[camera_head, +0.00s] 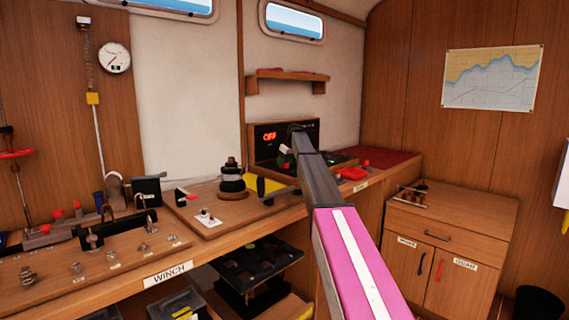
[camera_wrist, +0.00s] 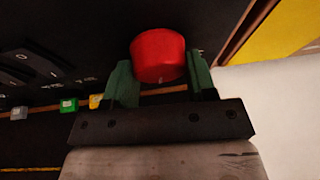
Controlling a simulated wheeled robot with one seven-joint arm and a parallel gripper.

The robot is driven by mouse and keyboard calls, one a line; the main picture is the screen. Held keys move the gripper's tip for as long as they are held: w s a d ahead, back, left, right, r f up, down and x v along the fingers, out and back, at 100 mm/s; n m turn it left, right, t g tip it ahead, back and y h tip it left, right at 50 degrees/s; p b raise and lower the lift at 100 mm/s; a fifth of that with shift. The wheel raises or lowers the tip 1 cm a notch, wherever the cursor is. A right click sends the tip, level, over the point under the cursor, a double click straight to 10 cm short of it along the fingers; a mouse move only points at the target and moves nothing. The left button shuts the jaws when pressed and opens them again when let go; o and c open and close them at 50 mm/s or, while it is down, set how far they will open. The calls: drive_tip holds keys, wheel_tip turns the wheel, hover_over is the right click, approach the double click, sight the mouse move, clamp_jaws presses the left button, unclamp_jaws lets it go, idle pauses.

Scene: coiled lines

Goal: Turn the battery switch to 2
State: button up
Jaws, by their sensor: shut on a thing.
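The battery switch's red knob (camera_wrist: 158,57) sits on a black panel in the wrist view, between the green fingers of my gripper (camera_wrist: 160,82). The fingers are shut on the knob from both sides. In the head view a black panel (camera_head: 312,130) stands at the back of the bench with a lit red "OFF" display. My gripper (camera_head: 285,155) reaches that panel there, and my arm hides the knob. The number marks around the knob cannot be read.
Black rocker switches (camera_wrist: 35,62) and small coloured tags lie left of the knob. A winch drum (camera_head: 232,180) stands on the bench left of my arm. A small wall shelf (camera_head: 287,78) is above the panel. A cabinet (camera_head: 445,245) stands at right.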

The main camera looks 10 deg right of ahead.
drive_tip(key=m+h, duration=0.1)
drive_tip(key=m, duration=0.1)
drive_tip(key=m+t, duration=0.1)
drive_tip(key=m, duration=0.2)
drive_tip(key=shift+s+h, duration=0.1)
drive_tip(key=shift+h, duration=0.3)
drive_tip(key=m+h, duration=0.1)
drive_tip(key=m, duration=0.4)
drive_tip(key=shift+h, duration=0.4)
drive_tip(key=shift+m, duration=0.3)
drive_tip(key=o, duration=0.9)
drive_tip(key=shift+r, duration=0.1)
drive_tip(key=v, duration=1)
drive_tip(key=shift+s+a+r, duration=0.15)
drive_tip(key=shift+s+r, duration=0.1)
